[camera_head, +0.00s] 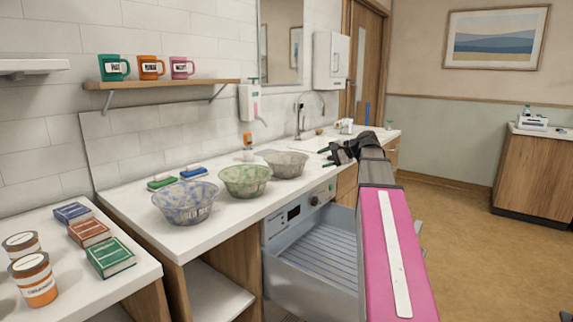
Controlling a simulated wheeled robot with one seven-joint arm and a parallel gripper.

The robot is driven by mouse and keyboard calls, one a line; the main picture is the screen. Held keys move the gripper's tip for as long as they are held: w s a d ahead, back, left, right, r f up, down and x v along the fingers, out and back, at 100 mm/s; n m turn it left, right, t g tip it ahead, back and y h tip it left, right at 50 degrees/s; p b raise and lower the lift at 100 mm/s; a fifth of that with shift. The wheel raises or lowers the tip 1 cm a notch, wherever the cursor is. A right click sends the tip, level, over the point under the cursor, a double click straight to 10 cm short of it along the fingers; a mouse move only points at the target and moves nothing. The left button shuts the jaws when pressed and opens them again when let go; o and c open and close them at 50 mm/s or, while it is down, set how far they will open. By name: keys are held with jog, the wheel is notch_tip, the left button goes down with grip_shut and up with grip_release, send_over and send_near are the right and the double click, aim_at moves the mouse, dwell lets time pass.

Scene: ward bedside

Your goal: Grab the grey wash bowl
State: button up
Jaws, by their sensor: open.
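The grey wash bowl (286,164) stands upright on the white counter, rightmost in a row of three bowls. My gripper (327,157) is black, open and empty. It is to the right of the grey bowl, above the counter's front part, apart from the bowl in the picture. My arm runs from the lower right and hides part of the counter edge behind it.
An open drawer (312,255) juts out below the counter (130,193). A soap dispenser (249,102) hangs above the bowls, with a small bottle (248,150) behind them. A shelf (160,84) holds three mugs. Open floor is on the right.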

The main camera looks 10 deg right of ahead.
aim_at(300, 165)
jog(key=x, duration=1)
jog(key=shift+w+a+r, duration=0.1)
jog(key=shift+w+a, duration=0.25)
jog(key=shift+w, duration=0.1)
grip_shut()
